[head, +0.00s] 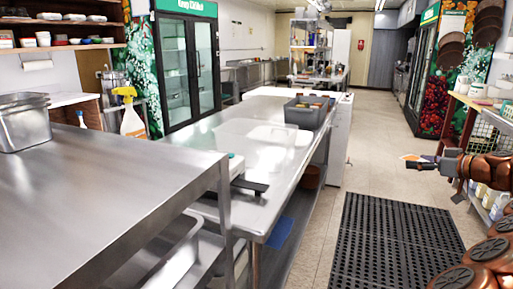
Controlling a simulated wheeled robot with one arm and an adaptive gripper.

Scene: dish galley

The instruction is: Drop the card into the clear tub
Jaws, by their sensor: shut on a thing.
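My gripper (424,163) is at the right, held out over the aisle floor. It is shut on a small flat card (411,157), pale with some orange, which shows just past the fingertips. The fingers hide part of the card. The clear tub (243,126) looks like a see-through, low container on the long steel table, left of the middle of the picture. Its edges are faint against the shiny top. My gripper is well to the right of the tub, with the aisle and table edge between them.
A grey bin (306,114) with things in it stands on the table behind the tub. A black rubber mat (392,238) lies on the aisle floor. A nearer steel table (95,190) fills the left. A spray bottle (131,115) stands behind it. Shelves line the right side.

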